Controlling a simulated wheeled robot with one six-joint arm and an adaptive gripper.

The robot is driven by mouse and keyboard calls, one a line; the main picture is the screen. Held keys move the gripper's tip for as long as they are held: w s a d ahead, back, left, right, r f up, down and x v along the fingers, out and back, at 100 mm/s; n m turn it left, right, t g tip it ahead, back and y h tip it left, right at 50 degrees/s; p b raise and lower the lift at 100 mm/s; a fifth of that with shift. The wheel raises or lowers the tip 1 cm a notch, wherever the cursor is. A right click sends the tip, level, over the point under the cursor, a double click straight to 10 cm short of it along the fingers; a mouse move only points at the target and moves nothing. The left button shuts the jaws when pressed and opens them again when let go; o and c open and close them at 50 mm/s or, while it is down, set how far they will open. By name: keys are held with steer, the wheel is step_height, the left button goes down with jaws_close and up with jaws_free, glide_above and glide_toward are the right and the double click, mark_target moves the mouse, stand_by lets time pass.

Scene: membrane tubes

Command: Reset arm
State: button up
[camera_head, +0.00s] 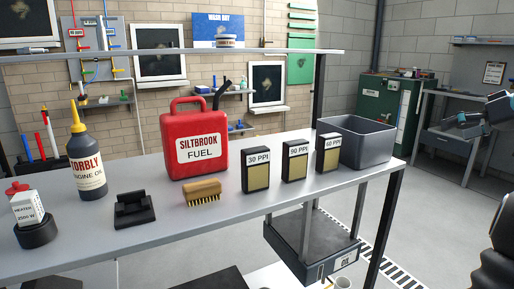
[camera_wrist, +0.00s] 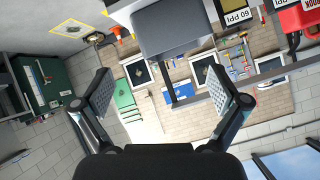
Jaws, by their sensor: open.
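My gripper (camera_wrist: 162,92) is open in the wrist view, its two padded fingers wide apart with nothing between them. In the head view my gripper (camera_head: 464,119) shows at the right edge, raised in the air, right of the workbench and apart from it. The black boxes marked 30 PPI (camera_head: 256,170), 90 PPI (camera_head: 295,161) and 60 PPI (camera_head: 329,154) stand upright in a row on the grey workbench (camera_head: 225,218). A grey open bin (camera_head: 362,146) stands at the bench's right end; its inner floor is hidden.
A green cabinet (camera_head: 386,98) is behind. Floor right of the bench is clear.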

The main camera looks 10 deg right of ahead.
step_height(320, 180, down, 10)
steer(key=s+a+m+g+h, duration=0.1)
steer(key=s+m+g+h, duration=0.1)
steer(key=m, duration=0.4)
steer(key=s+a+f+m+g+h, duration=0.2)
steer(key=a+f+g, duration=0.1)
steer(key=a+f, duration=0.5)
steer(key=s+a+f+n, duration=0.2)
steer(key=s+a, duration=0.3)
steer(key=a, duration=0.5)
steer(key=s+a+f+n, duration=0.3)
steer(key=s+a, duration=0.2)
steer(key=a, duration=0.5)
steer(key=s+a+f+n, duration=0.2)
steer(key=s+a, duration=0.3)
steer(key=a, duration=0.6)
steer(key=shift+s+f+n+h, duration=0.25)
steer(key=shift+f+n+h, duration=0.05)
steer(key=shift+f, duration=0.4)
